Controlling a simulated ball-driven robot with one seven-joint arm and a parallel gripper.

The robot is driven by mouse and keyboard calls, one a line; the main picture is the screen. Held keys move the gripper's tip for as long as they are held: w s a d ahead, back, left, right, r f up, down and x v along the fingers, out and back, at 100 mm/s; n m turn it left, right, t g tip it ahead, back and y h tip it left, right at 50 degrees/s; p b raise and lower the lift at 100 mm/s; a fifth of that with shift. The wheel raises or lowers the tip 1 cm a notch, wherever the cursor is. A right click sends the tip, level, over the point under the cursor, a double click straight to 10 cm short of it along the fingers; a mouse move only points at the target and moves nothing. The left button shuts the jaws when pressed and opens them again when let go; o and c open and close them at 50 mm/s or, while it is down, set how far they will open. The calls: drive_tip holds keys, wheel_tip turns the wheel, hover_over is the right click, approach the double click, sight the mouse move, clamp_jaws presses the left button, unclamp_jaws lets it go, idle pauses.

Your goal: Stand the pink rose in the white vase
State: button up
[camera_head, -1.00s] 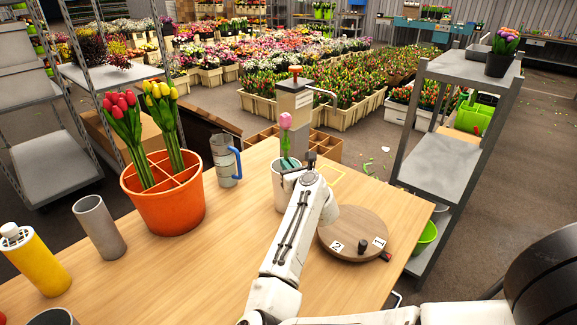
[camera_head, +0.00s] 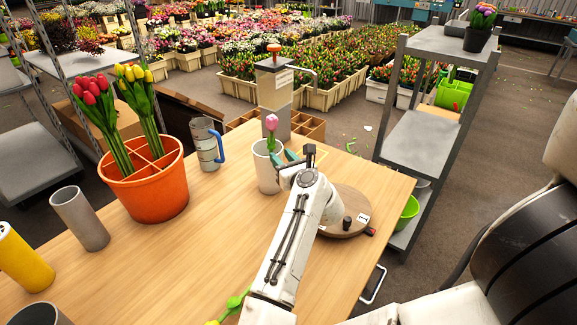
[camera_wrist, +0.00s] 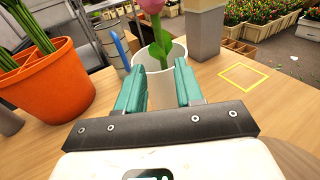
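The pink rose (camera_head: 271,123), whose bud looks tulip-like, stands upright in the white vase (camera_head: 268,172) on the wooden table. Its green stem and leaves come out of the vase mouth; the lower stem is hidden inside. In the wrist view the pink rose (camera_wrist: 152,5) and the white vase (camera_wrist: 160,87) are straight ahead. My gripper (camera_head: 284,158) is just right of the vase at rim height. Its teal fingers are apart with nothing gripped between them in the wrist view (camera_wrist: 160,68). I cannot tell whether a fingertip touches the vase.
An orange pot (camera_head: 150,195) with red and yellow tulips stands left of the vase. A grey jug (camera_head: 207,145) with a blue handle stands behind. A round wooden board (camera_head: 345,215) is right of my arm. A grey cylinder (camera_head: 80,218) and yellow bottle (camera_head: 22,262) stand at left.

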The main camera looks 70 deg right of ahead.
drive_tip(key=shift+v, duration=1.8)
drive_tip(key=shift+r, duration=0.15)
